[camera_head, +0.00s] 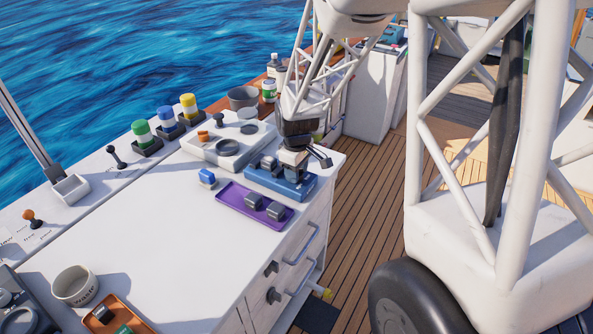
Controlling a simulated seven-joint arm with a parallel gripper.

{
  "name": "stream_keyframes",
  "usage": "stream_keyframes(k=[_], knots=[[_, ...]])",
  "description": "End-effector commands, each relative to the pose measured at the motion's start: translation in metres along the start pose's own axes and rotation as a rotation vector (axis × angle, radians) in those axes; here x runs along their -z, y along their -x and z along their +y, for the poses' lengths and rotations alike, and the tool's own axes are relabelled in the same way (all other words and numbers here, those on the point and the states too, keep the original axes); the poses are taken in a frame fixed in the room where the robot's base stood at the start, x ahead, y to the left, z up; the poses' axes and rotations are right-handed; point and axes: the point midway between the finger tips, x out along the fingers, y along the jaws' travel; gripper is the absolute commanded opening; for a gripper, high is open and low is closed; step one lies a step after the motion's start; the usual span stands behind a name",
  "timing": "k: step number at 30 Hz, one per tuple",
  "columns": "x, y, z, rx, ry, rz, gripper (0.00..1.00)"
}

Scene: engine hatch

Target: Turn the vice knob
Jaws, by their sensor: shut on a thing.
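The vice has grey jaws (267,163) on a blue base (270,183), near the right edge of the white bench top. My gripper (292,165) reaches down from above to the right end of the vice. It is shut at the vice knob, and the gripper itself hides most of the knob. A dark angled part (320,156) juts out to the right beside my gripper; I cannot tell whether it belongs to the gripper or to the vice.
A purple tray (234,198) with two grey blocks lies in front of the vice. A small blue-and-white object (207,178) stands to its left. A white hob unit (200,149) lies behind. The bench top (150,240) is clear at front centre. Drawer handles protrude from the bench's right side.

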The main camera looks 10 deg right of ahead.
Motion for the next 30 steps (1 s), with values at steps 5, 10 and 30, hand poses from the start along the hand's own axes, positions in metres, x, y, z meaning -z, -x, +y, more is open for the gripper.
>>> stream_keyframes(k=[5,10,30], knots=[[0.0,0.0001,0.0001,0.0,-0.004,0.0,0.17],[0.0,0.0002,0.0001,0.0,-0.032,0.0,0.17],[-0.0002,0.0006,-0.0002,0.0,-0.497,0.0,0.17]])
